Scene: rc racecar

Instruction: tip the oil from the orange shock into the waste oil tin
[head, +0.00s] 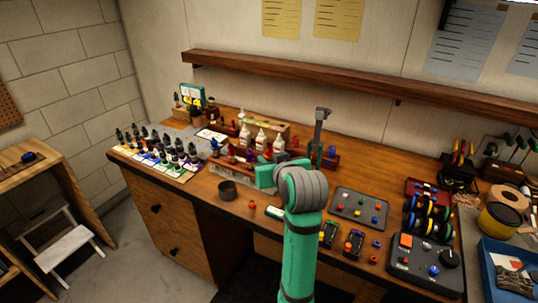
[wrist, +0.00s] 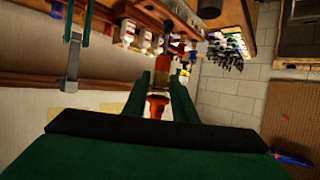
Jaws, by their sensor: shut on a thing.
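My gripper (wrist: 168,85) is shut on the orange shock (wrist: 158,106), whose orange end shows between the two green fingers in the wrist view. In the head view my gripper (head: 262,178) is over the bench, pointing left, and the shock cannot be made out clearly. The waste oil tin (head: 227,190) looks like a dark open round can on the bench, to the left of and a little below my gripper in the picture. A dark round shape at the top of the wrist view may be this tin (wrist: 210,8). Its inside cannot be seen.
White bottles (head: 260,140) and a rack of small coloured parts stand behind my gripper. Several dark bottles (head: 170,150) crowd the left end. A small orange-red piece (head: 252,205) lies near the front edge. A grey parts tray (head: 360,207) is at the right.

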